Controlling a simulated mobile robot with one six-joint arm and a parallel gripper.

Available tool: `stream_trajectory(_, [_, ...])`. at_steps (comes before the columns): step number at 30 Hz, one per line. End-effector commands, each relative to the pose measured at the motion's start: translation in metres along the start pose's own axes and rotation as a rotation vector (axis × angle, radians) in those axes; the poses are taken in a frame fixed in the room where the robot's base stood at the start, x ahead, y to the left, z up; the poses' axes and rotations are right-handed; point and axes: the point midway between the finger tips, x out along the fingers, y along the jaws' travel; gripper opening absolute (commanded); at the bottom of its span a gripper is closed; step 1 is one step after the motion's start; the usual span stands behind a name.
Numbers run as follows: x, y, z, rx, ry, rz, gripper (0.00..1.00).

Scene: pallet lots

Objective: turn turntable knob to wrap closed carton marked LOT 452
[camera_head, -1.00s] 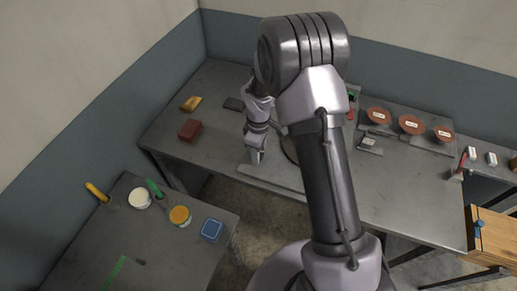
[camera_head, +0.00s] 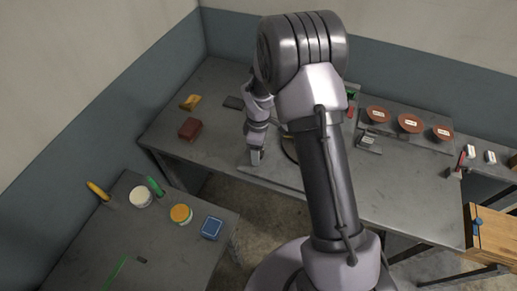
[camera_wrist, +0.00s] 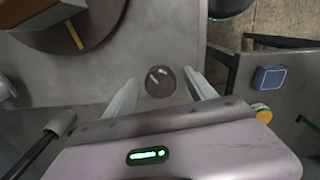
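In the wrist view, a round dark knob (camera_wrist: 160,83) with pale marks on top lies between and beyond my fingertips. My gripper (camera_wrist: 161,92) is open, with one finger on each side of the knob; I cannot tell its height above it. The dark turntable disc (camera_wrist: 104,22) with a yellow mark is at the upper left. A brown box-like thing (camera_wrist: 28,8) on it is cut off by the frame, and no lot marking shows. In the head view my gripper (camera_head: 256,160) is over the front of the grey bench, and my arm hides most of the turntable.
A dark red block (camera_head: 190,128) and a yellow item (camera_head: 190,102) lie left on the bench (camera_head: 215,85). Several reddish-brown bowls with labels (camera_head: 410,123) stand at the right. A lower table (camera_head: 80,250) holds tubs and a blue box (camera_head: 212,228). A wooden box (camera_head: 495,238) is far right.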

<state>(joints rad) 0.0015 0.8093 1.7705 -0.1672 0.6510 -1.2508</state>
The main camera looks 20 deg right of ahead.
Motion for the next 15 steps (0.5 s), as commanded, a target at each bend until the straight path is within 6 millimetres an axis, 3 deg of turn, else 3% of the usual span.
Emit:
stream_trajectory(10, [-0.006,0.0,0.0,0.0,0.0,0.001,0.65])
stream_trajectory(15, [-0.047,0.001,0.0,-0.001,0.001,0.004,0.65])
